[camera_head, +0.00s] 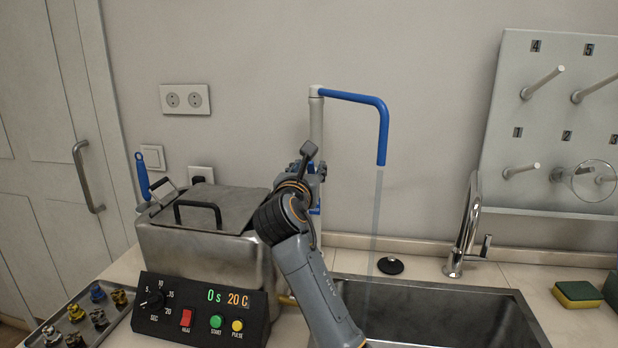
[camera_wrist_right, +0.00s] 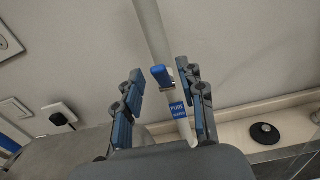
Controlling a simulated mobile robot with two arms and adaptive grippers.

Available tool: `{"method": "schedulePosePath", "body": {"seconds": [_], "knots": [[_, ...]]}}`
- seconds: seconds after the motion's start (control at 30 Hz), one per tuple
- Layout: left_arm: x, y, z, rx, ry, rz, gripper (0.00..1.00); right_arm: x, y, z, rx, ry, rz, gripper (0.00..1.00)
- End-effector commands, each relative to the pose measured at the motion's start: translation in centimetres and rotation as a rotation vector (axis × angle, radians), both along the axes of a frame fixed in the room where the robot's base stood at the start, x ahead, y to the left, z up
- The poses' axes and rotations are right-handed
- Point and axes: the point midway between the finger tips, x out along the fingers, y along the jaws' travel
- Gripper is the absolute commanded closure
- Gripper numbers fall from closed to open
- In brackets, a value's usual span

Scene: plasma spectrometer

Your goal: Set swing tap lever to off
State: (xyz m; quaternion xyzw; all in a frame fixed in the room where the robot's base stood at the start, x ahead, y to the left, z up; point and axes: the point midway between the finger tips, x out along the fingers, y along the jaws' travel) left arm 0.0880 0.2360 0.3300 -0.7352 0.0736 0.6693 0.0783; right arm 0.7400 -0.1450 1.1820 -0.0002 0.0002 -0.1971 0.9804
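The swing tap (camera_head: 316,125) is a pale upright pipe with a blue spout (camera_head: 360,98) reaching right over the sink. A thin pale stream (camera_head: 375,215) falls from the spout. In the right wrist view the blue lever (camera_wrist_right: 162,76) is on the tap body (camera_wrist_right: 180,122), above a blue "PURE WATER" label. My right gripper (camera_head: 308,177) is at the tap column. It also shows in the wrist view (camera_wrist_right: 165,92), with its fingers spread either side of the lever and apart from it. In the head view the gripper hides the lever. My left gripper is not in view.
A steel bath (camera_head: 205,255) with lid and control panel (camera_head: 200,310) stands left of my right arm. The sink (camera_head: 430,315) lies right, with a chrome faucet (camera_head: 465,225) and black plug (camera_head: 390,265) behind it. A pegboard (camera_head: 555,90) is at right.

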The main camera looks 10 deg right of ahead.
Motion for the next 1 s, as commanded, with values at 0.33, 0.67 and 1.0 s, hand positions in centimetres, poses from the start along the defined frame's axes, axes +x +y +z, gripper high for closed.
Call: {"method": "schedulePosePath", "body": {"seconds": [0.33, 0.67, 1.0], "knots": [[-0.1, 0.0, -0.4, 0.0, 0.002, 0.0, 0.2, 0.9, -0.4, 0.1, 0.0, -0.001, 0.0, 0.6], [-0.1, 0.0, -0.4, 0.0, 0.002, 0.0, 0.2, 0.9, -0.4, 0.0, 0.0, -0.001, 0.0, 1.0], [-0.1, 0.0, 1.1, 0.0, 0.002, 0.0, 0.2, 1.0, -0.4, 0.5, 0.007, 0.02, 0.0, 1.0]]}}
